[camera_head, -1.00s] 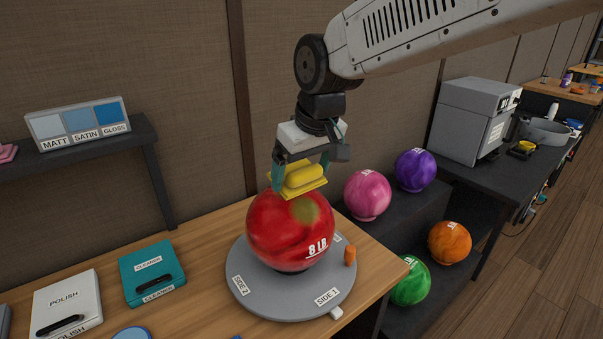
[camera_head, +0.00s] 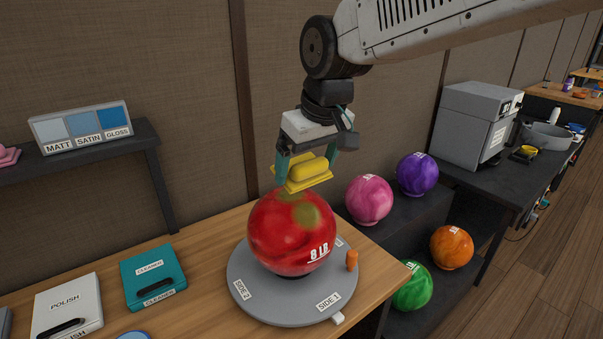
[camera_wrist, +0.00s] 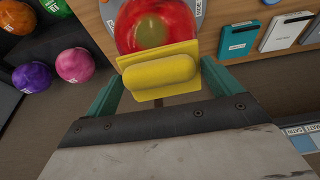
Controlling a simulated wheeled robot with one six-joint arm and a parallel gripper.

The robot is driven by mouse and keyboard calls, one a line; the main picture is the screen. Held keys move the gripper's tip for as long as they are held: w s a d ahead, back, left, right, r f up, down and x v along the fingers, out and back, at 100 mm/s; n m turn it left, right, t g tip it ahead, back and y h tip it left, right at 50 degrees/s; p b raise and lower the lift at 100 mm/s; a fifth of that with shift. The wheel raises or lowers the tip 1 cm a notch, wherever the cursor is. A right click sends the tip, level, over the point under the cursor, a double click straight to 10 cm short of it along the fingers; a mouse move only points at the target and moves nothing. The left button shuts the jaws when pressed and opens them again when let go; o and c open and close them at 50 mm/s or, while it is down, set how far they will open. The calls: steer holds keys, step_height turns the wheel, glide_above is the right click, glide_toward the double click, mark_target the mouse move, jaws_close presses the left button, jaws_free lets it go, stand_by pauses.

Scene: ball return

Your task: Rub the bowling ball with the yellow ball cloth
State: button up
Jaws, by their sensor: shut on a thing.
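The red bowling ball (camera_head: 290,240), marked 8 lb, rests on a round grey turntable (camera_head: 258,302) on the wooden bench. A dull olive patch shows on its upper front. My gripper (camera_head: 306,170) is shut on the yellow ball cloth (camera_head: 305,172), a padded block with a flat yellow sheet under it. The cloth is just above the top of the ball; a small gap seems to show, though contact is hard to judge. In the wrist view, the cloth (camera_wrist: 160,72) sits between the fingers, with the ball (camera_wrist: 150,25) and its patch beyond.
A teal cleaner case (camera_head: 152,275) and a white polish case (camera_head: 67,305) lie on the bench (camera_head: 205,250) at left. Several other balls, including a pink one (camera_head: 369,200), sit on the dark rack at right.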

steer(key=shift+w+d+f, duration=0.3)
steer(key=shift+w+d, duration=0.15)
steer(key=shift+d, duration=0.1)
steer(key=shift+w+d+f, duration=0.25)
steer(key=shift+w+d, duration=0.15)
steer(key=shift+d, duration=0.1)
glide_above(306, 203)
steer(key=s+d, duration=0.1)
steer(key=shift+s+f, duration=0.1)
steer(key=shift+f, duration=2.7)
steer(key=shift+x, duration=1)
steer(key=shift+a, duration=0.1)
